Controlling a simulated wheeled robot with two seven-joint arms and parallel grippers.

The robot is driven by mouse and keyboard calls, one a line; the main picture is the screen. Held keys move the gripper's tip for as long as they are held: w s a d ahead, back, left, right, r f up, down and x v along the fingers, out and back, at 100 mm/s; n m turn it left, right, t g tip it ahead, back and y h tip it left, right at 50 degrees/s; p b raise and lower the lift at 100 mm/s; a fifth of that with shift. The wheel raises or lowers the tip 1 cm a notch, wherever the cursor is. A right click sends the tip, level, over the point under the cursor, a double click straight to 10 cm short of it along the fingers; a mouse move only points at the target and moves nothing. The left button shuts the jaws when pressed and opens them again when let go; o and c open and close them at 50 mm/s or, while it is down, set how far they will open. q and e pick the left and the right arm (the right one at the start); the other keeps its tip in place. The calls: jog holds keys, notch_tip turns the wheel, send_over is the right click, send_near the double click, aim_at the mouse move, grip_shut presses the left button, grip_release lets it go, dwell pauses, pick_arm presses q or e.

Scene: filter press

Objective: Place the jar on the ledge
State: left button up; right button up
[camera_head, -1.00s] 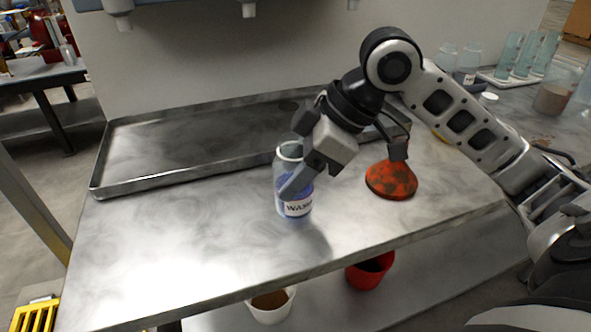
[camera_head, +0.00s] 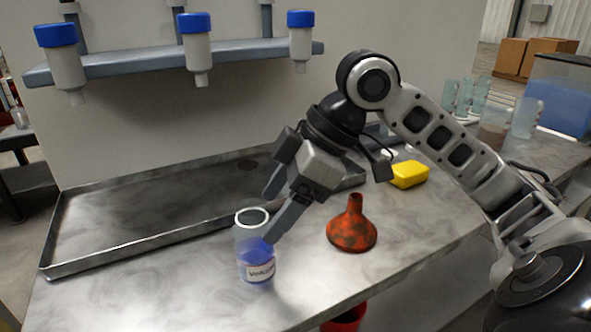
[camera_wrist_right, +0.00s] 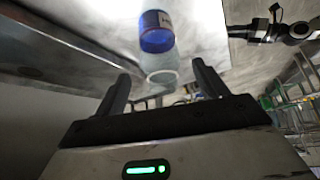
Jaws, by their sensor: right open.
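A clear jar (camera_head: 254,262) with blue contents and a white label stands upright on the metal bench, in front of the tray. My right gripper (camera_head: 270,216) is open at the jar's upper right. Its lower finger overlaps the jar's rim area in the head view; I cannot tell if it touches. In the right wrist view the jar (camera_wrist_right: 158,42) lies beyond the open fingers (camera_wrist_right: 160,74), between their lines, with nothing held. My left gripper is not in view.
A rusty orange funnel (camera_head: 352,232) stands right of the jar, with a yellow block (camera_head: 408,174) behind it. A shallow metal tray (camera_head: 110,254) fills the back left of the bench. A red cup (camera_head: 346,318) sits below the front edge. The bench's front left is clear.

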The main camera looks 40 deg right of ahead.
jog(key=v, duration=0.5)
jog(key=shift+d+r, duration=0.15)
jog(key=shift+r, duration=0.15)
